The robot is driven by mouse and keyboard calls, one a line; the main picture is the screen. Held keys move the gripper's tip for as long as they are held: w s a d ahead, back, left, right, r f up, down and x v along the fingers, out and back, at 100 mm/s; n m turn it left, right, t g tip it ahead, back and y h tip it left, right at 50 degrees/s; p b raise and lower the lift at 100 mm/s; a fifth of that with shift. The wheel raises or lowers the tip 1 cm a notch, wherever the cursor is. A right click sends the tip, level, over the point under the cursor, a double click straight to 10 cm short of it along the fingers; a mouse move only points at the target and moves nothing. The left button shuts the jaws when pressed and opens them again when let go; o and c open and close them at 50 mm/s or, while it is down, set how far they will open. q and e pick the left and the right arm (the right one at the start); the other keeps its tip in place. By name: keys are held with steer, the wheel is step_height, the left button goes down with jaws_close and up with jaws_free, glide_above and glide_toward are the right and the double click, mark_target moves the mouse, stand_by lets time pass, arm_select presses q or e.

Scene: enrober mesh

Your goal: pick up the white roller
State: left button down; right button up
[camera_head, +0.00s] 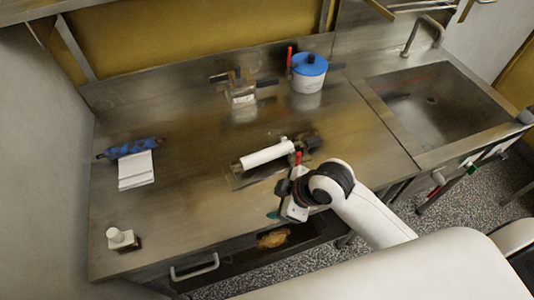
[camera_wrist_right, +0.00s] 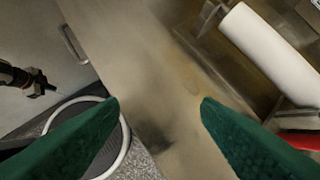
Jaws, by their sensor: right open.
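The white roller (camera_head: 266,155) lies on a flat metal stand (camera_head: 240,182) near the middle of the steel counter. Its right end meets a dark fitting with a red part. In the right wrist view the roller (camera_wrist_right: 268,48) is at the upper right, outside the gap between the fingers. My right gripper (camera_head: 281,208) is at the counter's front edge, in front of the roller and apart from it. In the right wrist view its green fingers (camera_wrist_right: 160,103) are spread wide with nothing between them. My left gripper does not show clearly in either view.
A blue-lidded white pot (camera_head: 309,75) and a small metal device (camera_head: 240,92) stand behind. A blue roller (camera_head: 130,148) and white sheets (camera_head: 136,171) lie left; a white knob-shaped item (camera_head: 119,237) is front left. A sink (camera_head: 437,105) is right. The left-middle counter is clear.

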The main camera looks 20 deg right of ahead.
steer(key=w+d+r+n, duration=0.1)
steer(key=w+r+n, duration=0.2)
steer(key=w+n, duration=0.25)
steer(key=n+g, duration=0.1)
steer(key=n, duration=0.2)
glide_toward(271, 151)
steer(key=shift+y, duration=0.4)
steer(key=p+x, duration=0.1)
steer(key=x, duration=0.1)
steer(key=d+p+x, duration=0.1)
steer(key=x, duration=0.2)
steer(key=shift+w+f, duration=0.1)
steer(key=shift+f, duration=0.1)
steer(key=shift+a+f, duration=0.15)
steer(key=shift+f, duration=0.05)
steer(key=p+x, duration=0.2)
steer(key=x, duration=0.1)
steer(key=shift+a+f, duration=0.2)
steer(key=shift+a, duration=0.1)
steer(key=shift+w+a+f, duration=0.15)
steer(key=shift+a+f, duration=0.05)
steer(key=shift+f, duration=0.35)
steer(key=c, duration=1.2)
steer(key=shift+r, duration=0.1)
steer(key=shift+c, duration=0.2)
